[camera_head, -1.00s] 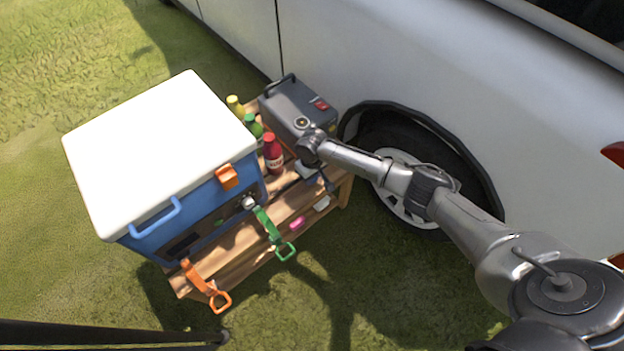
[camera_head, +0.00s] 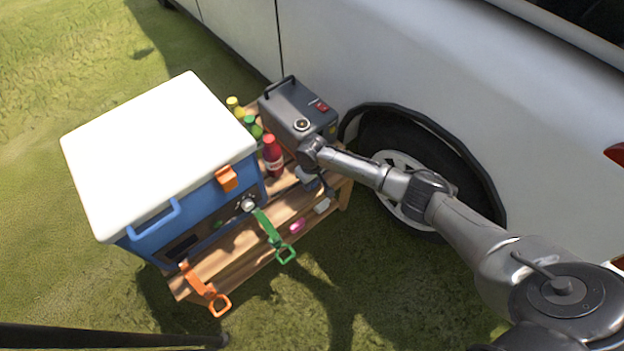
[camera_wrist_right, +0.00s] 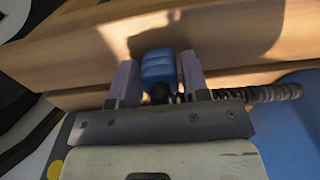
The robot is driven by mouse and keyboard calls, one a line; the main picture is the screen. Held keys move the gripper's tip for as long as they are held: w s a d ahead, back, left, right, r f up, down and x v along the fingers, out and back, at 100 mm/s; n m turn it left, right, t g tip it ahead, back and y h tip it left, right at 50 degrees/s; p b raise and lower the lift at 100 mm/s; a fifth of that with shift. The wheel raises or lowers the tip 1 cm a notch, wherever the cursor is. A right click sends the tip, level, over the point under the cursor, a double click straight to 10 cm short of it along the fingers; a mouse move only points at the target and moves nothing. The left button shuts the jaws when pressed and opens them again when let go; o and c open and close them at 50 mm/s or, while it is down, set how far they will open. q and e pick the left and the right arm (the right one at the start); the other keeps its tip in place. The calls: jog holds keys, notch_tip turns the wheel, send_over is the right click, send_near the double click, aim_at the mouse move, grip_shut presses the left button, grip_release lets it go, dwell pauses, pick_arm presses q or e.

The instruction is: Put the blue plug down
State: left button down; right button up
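The blue plug (camera_wrist_right: 158,68) sits between the two finger pads of my right gripper (camera_wrist_right: 161,60) in the right wrist view. The pads lie close against its sides, and a black coiled cable (camera_wrist_right: 265,93) runs off to the right behind the gripper. The plug is right over the wooden bench (camera_wrist_right: 225,40); whether it touches the wood I cannot tell. In the head view my right arm reaches in to the front of the bench (camera_head: 235,265), beside the grey power box (camera_head: 293,112), and the plug is too small to make out. My left gripper is not in view.
A blue cooler with a white lid (camera_head: 160,150) stands on the bench. Orange (camera_head: 205,290) and green (camera_head: 272,235) straps hang at the front. A white car (camera_head: 400,60) stands close behind.

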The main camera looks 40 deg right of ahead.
jog(key=o, duration=0.3)
